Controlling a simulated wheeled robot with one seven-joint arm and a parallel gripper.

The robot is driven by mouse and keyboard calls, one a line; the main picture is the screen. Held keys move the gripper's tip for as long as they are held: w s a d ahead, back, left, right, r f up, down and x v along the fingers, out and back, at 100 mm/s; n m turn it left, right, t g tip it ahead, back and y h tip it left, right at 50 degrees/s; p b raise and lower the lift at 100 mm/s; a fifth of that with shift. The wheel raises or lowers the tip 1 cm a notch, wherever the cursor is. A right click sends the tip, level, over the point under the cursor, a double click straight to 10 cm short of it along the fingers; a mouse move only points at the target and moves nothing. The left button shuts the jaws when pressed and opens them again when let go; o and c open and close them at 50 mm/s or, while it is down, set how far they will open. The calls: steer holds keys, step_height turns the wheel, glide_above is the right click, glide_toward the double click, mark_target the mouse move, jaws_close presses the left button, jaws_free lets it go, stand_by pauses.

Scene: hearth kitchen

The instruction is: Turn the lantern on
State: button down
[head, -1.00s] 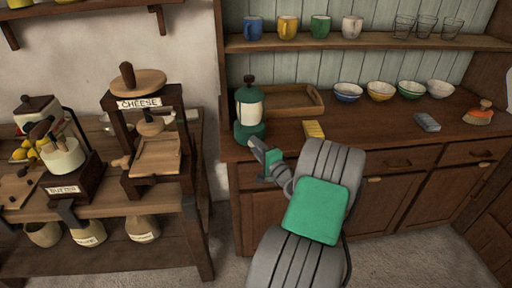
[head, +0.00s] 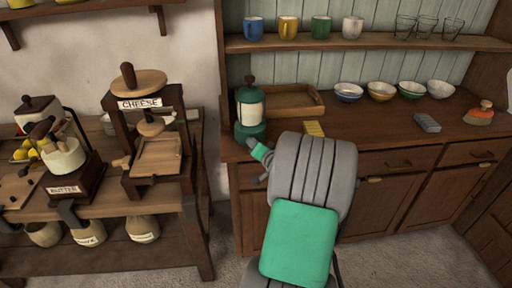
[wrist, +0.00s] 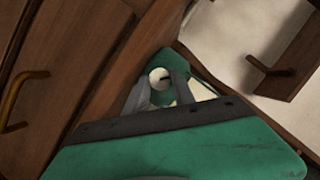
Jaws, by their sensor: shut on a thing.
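The green lantern (head: 250,128) stands upright at the left end of the wooden counter, with a pale cream glass and a dark top knob. No clear glow shows in the glass. In the wrist view, a round whitish knob (wrist: 159,76) with a dark mark pointing right sits on the lantern's green body (wrist: 198,72). My gripper (wrist: 161,90) is shut on this knob, one grey finger on each side. In the head view my gripper (head: 255,148) is at the lantern's lower front, partly hidden by my wrist.
Several bowls stand further right. A stand with a cheese press (head: 155,155) is at the left. The counter's middle is mostly clear.

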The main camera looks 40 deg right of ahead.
steer(key=shift+w+a+r+n+g+h+b, duration=0.15)
steer(key=shift+n+g+h+b, duration=0.55)
steer(key=shift+n+b, duration=0.55)
steer(key=shift+w+a+f+n+g+h+b, duration=0.15)
steer(key=shift+n+g+h+b, duration=0.7)
steer(key=shift+n, duration=0.7)
steer(key=shift+s+r, duration=0.1)
steer(key=c, duration=1.3)
jaws_free()
steer(key=shift+c, duration=0.2)
steer(key=v, duration=0.7)
steer(key=shift+s+a+r, duration=0.15)
steer(key=shift+s+r, duration=0.05)
steer(key=shift+s, duration=0.15)
